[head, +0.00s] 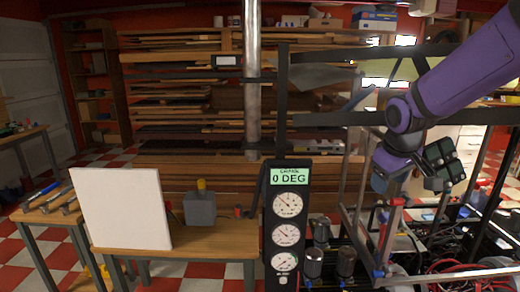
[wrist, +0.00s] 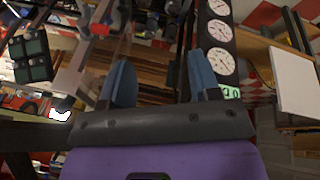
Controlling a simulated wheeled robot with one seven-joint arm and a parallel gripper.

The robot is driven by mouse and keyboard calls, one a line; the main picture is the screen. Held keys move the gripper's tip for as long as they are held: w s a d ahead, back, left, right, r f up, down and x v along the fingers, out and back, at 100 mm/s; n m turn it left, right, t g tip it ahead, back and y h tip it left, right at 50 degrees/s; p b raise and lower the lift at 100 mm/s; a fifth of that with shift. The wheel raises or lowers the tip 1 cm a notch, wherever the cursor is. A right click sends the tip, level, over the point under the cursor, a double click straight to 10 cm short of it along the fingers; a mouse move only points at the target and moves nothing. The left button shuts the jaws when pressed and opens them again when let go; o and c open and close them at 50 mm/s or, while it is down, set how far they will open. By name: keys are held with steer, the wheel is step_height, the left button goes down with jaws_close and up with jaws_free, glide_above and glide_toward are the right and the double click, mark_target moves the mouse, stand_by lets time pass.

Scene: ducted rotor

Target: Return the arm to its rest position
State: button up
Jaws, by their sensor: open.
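My purple arm (head: 465,75) reaches in from the upper right in the head view and bends down at a joint near the metal frame. My gripper (wrist: 160,80) shows in the wrist view with two blue fingers spread apart and nothing between them. In the head view, my gripper (head: 381,182) is small and partly hidden by the wrist, above the frame and right of the gauge panel. The black gauge panel (head: 287,232) has a green display reading 0 DEG and three white dials. The dials (wrist: 219,32) also show in the wrist view, beyond the fingers.
A metal frame (head: 362,245) with cables and dark cylinders stands below my gripper. A dark block with greenish squares (head: 443,160) is close to its right. A vertical pipe (head: 252,70), a white board (head: 122,208) and a grey box (head: 200,210) are to the left. Stacked planks are behind.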

steer(key=s+r+m+t, duration=0.1)
steer(key=s+r, duration=0.3)
steer(key=s, duration=0.8)
steer(key=s+r+m+y, duration=0.1)
steer(key=s+r+m, duration=0.2)
steer(key=s, duration=0.9)
steer(key=shift+s+r+m+t, duration=0.15)
steer(key=shift+r+m+t, duration=0.15)
steer(key=shift+r+t, duration=0.15)
steer(key=shift+d, duration=0.1)
